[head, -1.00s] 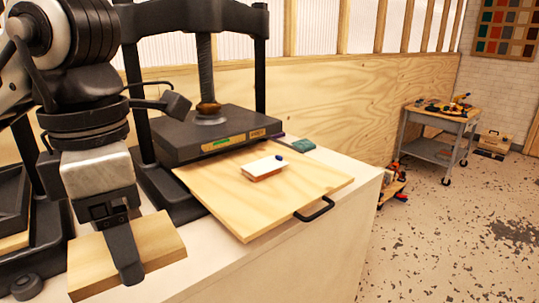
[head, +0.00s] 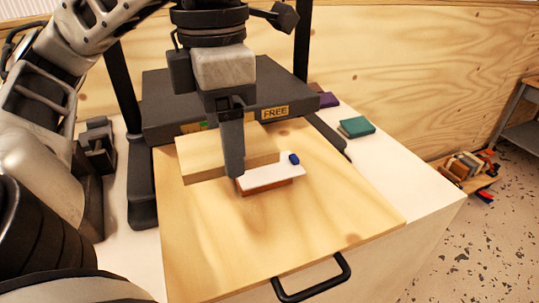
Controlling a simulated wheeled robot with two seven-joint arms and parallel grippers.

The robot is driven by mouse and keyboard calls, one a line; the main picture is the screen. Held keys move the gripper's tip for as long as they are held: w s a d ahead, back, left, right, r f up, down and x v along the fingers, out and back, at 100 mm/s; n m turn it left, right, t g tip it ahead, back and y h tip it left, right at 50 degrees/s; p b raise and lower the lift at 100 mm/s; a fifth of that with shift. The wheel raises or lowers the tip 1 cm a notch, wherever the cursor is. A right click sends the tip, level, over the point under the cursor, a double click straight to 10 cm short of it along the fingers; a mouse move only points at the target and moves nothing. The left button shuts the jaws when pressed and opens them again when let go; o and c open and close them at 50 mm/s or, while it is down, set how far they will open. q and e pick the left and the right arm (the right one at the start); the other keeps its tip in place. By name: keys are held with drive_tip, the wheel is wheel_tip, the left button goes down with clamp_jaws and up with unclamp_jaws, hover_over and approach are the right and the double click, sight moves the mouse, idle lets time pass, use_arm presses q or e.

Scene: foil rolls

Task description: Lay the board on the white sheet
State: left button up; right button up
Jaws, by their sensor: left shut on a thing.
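My left gripper (head: 232,150) points down and is shut on a light wooden board (head: 200,160). The board is held level just behind and left of the white sheet, and appears a little above the surface. The white sheet (head: 270,178) lies on top of a reddish-brown block (head: 265,188), with a small blue piece (head: 294,159) at its right end. The gripper finger covers the sheet's left end. These rest on a wide pale wooden tray board (head: 300,235) with a black handle. My right gripper is not in view.
A dark press (head: 160,110) with a yellow "FREE" label and black posts stands right behind the board. A teal book (head: 356,127) and a purple one (head: 328,100) lie on the white counter (head: 385,175) to the right. The front of the tray board is clear.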

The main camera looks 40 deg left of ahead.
use_arm(q)
drive_tip(key=b, duration=0.3)
approach(257, 171)
drive_tip(key=s+d, duration=0.2)
drive_tip(key=s, duration=0.2)
drive_tip(key=w, duration=0.1)
drive_tip(key=w+a+f, duration=0.1)
drive_tip(key=w+f, duration=0.1)
drive_tip(key=shift+a+p, duration=0.3)
drive_tip(key=shift+p, duration=0.1)
drive_tip(key=shift+w+f, duration=0.1)
drive_tip(key=shift+f, duration=0.15)
drive_tip(key=f, duration=0.4)
drive_tip(key=shift+w+a, duration=0.25)
drive_tip(key=shift+w, duration=0.15)
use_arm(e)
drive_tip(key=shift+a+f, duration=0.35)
use_arm(q)
drive_tip(key=shift+f, duration=0.1)
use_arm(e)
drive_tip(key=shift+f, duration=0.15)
use_arm(q)
drive_tip(key=shift+f+b, duration=0.2)
drive_tip(key=shift+b, duration=0.1)
drive_tip(key=o, duration=1)
drive_tip(key=shift+r, duration=0.15)
